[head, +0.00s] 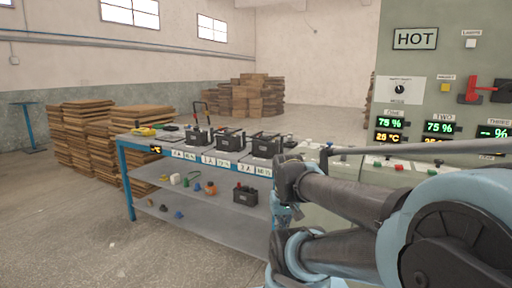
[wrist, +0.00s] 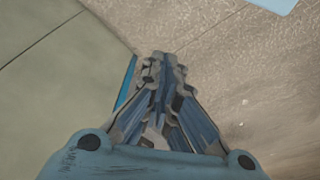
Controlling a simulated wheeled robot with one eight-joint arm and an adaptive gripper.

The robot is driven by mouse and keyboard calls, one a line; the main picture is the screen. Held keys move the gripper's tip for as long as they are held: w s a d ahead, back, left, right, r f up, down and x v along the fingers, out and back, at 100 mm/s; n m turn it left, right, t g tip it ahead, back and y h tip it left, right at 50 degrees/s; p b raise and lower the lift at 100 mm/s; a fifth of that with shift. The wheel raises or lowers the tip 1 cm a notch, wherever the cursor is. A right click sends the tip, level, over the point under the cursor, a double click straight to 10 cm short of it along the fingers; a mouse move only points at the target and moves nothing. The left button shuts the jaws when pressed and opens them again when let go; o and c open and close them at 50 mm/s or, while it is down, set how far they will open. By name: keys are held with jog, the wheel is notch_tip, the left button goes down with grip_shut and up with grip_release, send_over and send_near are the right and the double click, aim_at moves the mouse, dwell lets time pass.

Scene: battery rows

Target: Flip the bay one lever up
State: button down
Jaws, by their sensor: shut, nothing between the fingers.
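The grey-green control cabinet (head: 440,62) stands at the right in the head view, with displays marked ONE (head: 391,123), TWO (head: 439,127) and THREE. A red lever (head: 474,92) is on its upper right. Several small controls sit on the lower ledge (head: 385,165), partly behind my arm. I cannot tell which part is the bay one lever. My gripper (wrist: 166,60) is shut and empty in the wrist view, pointing down over floor beside a grey-green surface. It touches nothing that I can make out. My arm hides part of the cabinet in the head view.
A blue-framed bench (head: 124,172) holds several black batteries (head: 231,140) in labelled bays, with a battery (head: 245,195) and small items on its lower shelf. Wooden pallets (head: 75,140) are stacked behind. The floor (head: 60,225) at front left is clear.

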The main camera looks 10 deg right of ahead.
jog(key=w+d+r+n+t+h, duration=0.1)
jog(key=w+d+r+n+h, duration=0.1)
jog(key=w+r+n, duration=0.7)
jog(key=w+d+r+n+t+h, duration=0.15)
jog(key=w+n, duration=0.25)
jog(key=w, duration=0.8)
jog(key=w+a+r+n+t+h, duration=0.1)
jog(key=w+a+n, duration=0.2)
jog(key=w+n, duration=0.2)
jog(key=w+a+r+n+t+h, duration=0.1)
jog(key=w+n, duration=0.4)
jog(key=w, duration=0.7)
jog(key=w+a+r+n+t+h, duration=0.1)
jog(key=w+a+r+n+t, duration=0.1)
jog(key=w+a+n, duration=0.3)
jog(key=w+t, duration=0.1)
jog(key=w, duration=0.2)
jog(key=shift+w+a+r+n, duration=0.2)
jog(key=shift+a+r+n, duration=0.1)
jog(key=shift+r, duration=0.1)
jog(key=shift+h, duration=0.25)
